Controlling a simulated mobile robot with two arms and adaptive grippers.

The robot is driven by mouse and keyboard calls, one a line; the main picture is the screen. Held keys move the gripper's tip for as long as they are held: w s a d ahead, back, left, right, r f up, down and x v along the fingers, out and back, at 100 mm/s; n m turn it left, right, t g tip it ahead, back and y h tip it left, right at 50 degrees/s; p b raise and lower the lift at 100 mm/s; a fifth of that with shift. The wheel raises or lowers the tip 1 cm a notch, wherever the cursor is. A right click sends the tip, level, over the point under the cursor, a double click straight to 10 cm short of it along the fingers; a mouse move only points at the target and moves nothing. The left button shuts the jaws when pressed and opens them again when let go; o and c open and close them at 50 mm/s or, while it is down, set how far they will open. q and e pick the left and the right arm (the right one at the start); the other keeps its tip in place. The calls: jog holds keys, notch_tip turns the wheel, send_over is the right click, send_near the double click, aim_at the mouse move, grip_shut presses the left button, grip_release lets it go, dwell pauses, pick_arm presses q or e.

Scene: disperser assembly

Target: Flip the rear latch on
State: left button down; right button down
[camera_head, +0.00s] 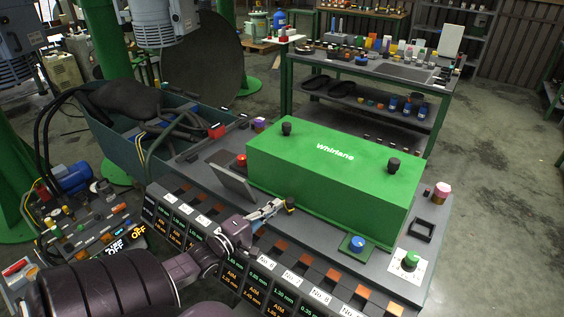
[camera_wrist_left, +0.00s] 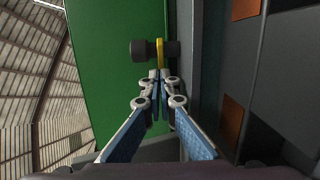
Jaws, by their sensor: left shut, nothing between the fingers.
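The green box marked "Whirlane" (camera_head: 330,185) sits on the grey console. A small black latch with a yellow part (camera_head: 291,204) is at its near side, low down. In the left wrist view the black latch (camera_wrist_left: 142,50) stands out from the green box (camera_wrist_left: 110,90), with its yellow part (camera_wrist_left: 160,53) upright in the middle. My left gripper (camera_head: 277,205) is shut and empty, its tips right at the latch. In the left wrist view its tips (camera_wrist_left: 159,78) meet the lower end of the yellow part; I cannot tell whether they touch. My right gripper is out of view.
A tilted grey panel (camera_head: 232,185) stands left of the gripper. Orange tiles and numbered displays (camera_head: 262,280) line the console's front edge. Two black knobs top the box.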

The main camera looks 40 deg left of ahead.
pick_arm(q)
jog(key=shift+w+a+r, duration=0.1)
jog(key=shift+w+r, duration=0.05)
jog(key=shift+w, duration=0.1)
jog(key=shift+w+a, duration=0.25)
dwell(0.5)
